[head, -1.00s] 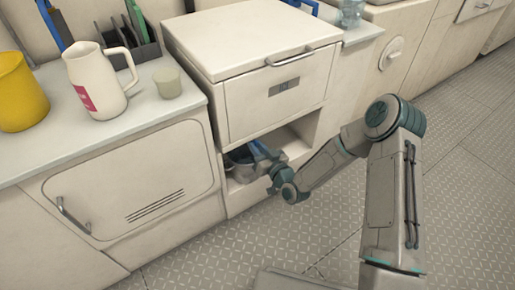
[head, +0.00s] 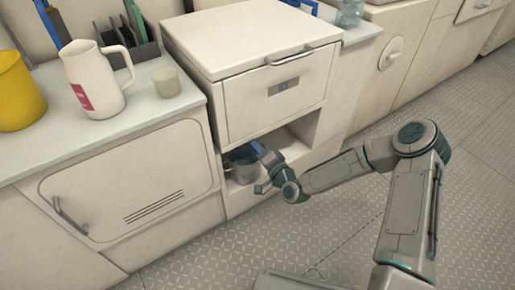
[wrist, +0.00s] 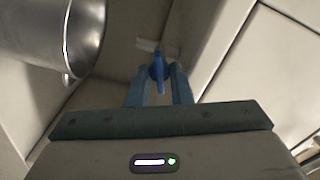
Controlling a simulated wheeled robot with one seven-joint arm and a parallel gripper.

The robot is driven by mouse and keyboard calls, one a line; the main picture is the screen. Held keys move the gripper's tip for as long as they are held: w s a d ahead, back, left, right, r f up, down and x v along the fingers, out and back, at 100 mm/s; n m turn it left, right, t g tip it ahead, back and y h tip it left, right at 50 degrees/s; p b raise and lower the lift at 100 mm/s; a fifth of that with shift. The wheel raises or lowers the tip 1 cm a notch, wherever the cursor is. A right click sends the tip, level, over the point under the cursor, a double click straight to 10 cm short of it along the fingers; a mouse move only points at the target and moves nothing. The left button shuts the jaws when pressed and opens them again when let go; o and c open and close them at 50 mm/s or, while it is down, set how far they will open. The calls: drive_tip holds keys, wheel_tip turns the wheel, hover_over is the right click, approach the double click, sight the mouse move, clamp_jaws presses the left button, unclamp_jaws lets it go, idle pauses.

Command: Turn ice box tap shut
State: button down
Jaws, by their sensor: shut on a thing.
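The ice box (head: 262,45) is a cream cabinet with a lift lid and a front panel, above an open recess. The tap's blue lever (wrist: 158,71) stands between my fingers in the wrist view, under the box. My gripper (wrist: 158,84) is shut on this lever, one finger on each side. In the head view my gripper (head: 264,160) reaches into the recess mouth from the right, and its fingers and the tap are hard to tell apart there. The tap body and spout are mostly hidden.
A metal pail (head: 240,168) stands in the recess just left of my gripper; it is also close at upper left in the wrist view (wrist: 55,30). Recess walls are close around the gripper. The patterned floor (head: 330,225) in front is clear.

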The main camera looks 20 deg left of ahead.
drive_tip(key=shift+f+m, duration=0.1)
drive_tip(key=shift+m, duration=2.1)
drive_tip(key=c, duration=1.3)
unclamp_jaws()
